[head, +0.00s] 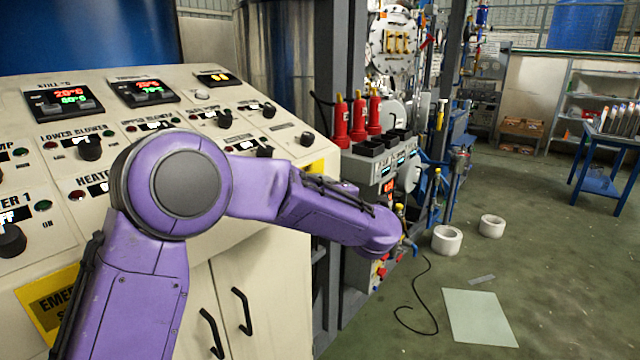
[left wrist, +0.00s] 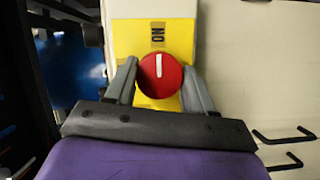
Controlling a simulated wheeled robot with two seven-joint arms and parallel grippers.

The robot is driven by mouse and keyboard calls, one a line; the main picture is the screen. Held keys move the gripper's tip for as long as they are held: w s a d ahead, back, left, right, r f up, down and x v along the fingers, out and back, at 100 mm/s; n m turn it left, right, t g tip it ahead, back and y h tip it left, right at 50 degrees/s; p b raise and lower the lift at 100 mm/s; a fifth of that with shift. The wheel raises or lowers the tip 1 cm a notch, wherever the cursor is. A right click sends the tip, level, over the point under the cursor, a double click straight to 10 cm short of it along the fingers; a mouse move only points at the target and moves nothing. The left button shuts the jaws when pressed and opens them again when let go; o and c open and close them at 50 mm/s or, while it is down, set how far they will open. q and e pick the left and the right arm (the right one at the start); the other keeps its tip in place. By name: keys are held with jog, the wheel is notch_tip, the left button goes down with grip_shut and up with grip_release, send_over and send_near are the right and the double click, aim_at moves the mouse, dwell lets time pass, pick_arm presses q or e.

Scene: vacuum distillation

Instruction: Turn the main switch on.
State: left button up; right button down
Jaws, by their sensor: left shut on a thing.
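The main switch is a red round knob (left wrist: 161,80) with a white line, on a yellow plate (left wrist: 122,40) in the left wrist view. A dark label (left wrist: 158,35) reading ON, turned in the picture, sits just above the knob. The white line stands upright in the picture, pointing at that label. My left gripper (left wrist: 159,68) has one grey finger on each side of the knob and is shut on it. In the head view my purple left arm reaches across the console, and its gripper and the knob are hidden. My right gripper is in neither view.
The cream control console (head: 215,107) with several black knobs and displays lies beside and behind my arm. Red cylinders (head: 358,117) and a pipe rack stand past its right end. White rolls (head: 447,239) and a pale sheet (head: 480,317) lie on the open floor at right.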

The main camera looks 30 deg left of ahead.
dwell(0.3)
pick_arm(q)
jog(key=o, duration=1)
jog(key=shift+o, duration=0.2)
jog(key=b+v, duration=0.2)
jog(key=v, duration=0.8)
jog(key=shift+d, duration=0.2)
